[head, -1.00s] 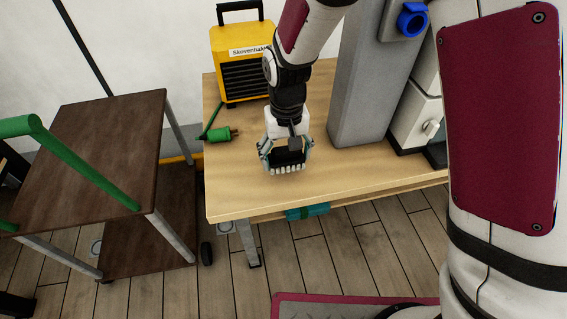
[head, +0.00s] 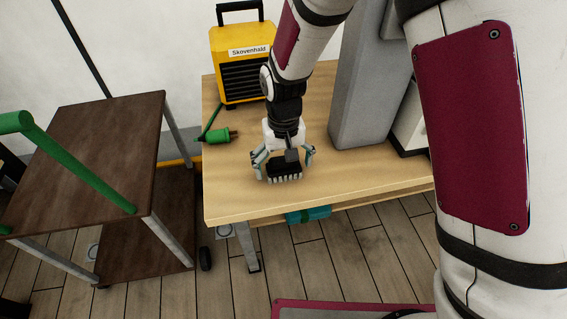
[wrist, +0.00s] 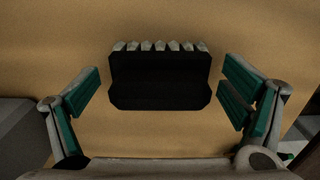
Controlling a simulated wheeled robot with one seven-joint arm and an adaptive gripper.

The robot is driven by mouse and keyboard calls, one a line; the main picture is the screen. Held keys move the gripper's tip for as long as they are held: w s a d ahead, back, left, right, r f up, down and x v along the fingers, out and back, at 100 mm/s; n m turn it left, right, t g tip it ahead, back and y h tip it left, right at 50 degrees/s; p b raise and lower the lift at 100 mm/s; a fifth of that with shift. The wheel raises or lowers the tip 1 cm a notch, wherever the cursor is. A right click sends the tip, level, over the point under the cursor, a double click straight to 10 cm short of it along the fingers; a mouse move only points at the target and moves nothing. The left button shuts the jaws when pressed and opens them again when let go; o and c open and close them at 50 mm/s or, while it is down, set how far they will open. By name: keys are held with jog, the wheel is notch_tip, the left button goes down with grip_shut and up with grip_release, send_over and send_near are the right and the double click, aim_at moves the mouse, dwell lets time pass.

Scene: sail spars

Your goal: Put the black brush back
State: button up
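The black brush (head: 284,169) lies on the wooden table top near its front edge, its pale bristle tufts facing that edge. It also shows in the wrist view (wrist: 160,82), with the row of tufts along its top side. My gripper (head: 283,158) is just over the brush. Its green-padded fingers (wrist: 162,98) stand apart on either side of the brush, with a visible gap on each side. The gripper is open and holds nothing.
A yellow heater-like box (head: 240,50) and a green plug (head: 218,135) are on the table (head: 235,195), left and behind. A grey column (head: 365,90) stands to the right. A brown trolley (head: 85,150) with a green handle is at left. A teal object (head: 308,214) sits below the table top.

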notch_tip(320, 180, up, 12)
jog(key=p, duration=0.4)
jog(key=shift+r, duration=0.15)
dwell(0.3)
jog(key=s+d+r+m, duration=0.2)
jog(key=s+d+r, duration=0.9)
jog(key=d+r, duration=0.35)
jog(key=s+d, duration=0.4)
jog(key=s, duration=0.5)
jog(key=s+d+r+m, duration=0.1)
jog(key=s+d, duration=0.3)
jog(key=s, duration=0.5)
jog(key=shift+s+r+t, duration=0.2)
jog(key=shift+s+t, duration=0.05)
jog(key=shift+t, duration=0.05)
